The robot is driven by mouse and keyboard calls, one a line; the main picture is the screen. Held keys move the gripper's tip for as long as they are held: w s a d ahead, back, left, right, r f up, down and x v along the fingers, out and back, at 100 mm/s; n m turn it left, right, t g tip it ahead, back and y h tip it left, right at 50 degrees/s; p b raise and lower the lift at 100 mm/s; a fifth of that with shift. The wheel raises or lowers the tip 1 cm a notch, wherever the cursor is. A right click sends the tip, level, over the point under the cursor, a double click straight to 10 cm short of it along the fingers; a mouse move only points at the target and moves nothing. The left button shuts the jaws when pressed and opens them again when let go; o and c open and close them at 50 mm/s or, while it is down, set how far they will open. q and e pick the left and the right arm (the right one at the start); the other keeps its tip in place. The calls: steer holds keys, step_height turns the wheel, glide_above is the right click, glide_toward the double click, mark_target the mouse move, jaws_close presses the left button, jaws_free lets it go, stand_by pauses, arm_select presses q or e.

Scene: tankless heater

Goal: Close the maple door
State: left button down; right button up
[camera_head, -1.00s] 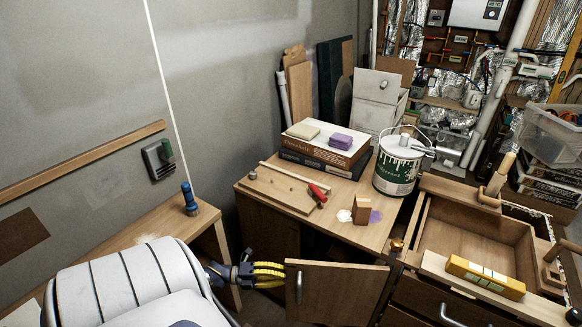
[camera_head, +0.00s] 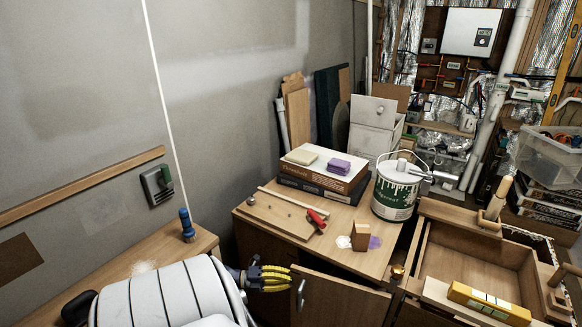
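The maple door (camera_head: 340,300) is a light wooden panel with a metal handle (camera_head: 300,294). It stands ajar at the front of the low wooden cabinet (camera_head: 258,240), hinged on the right, its free edge out to the left. My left gripper (camera_head: 278,278), with yellow fingers, is just left of that free edge, close to the handle. I cannot tell whether it touches the door or how far its fingers are apart. The door's lower part is cut off by the frame. My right gripper is not in view.
On the cabinet stand a paint can (camera_head: 396,195), books (camera_head: 325,178), a board with a red-handled tool (camera_head: 278,213) and a wood block (camera_head: 360,236). A bench (camera_head: 150,255) is at left.

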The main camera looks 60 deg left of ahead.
arm_select(q)
steer(key=shift+r, duration=0.15)
stand_by(0.5)
step_height(320, 180, up, 10)
stand_by(0.8)
steer(key=shift+f, duration=0.2)
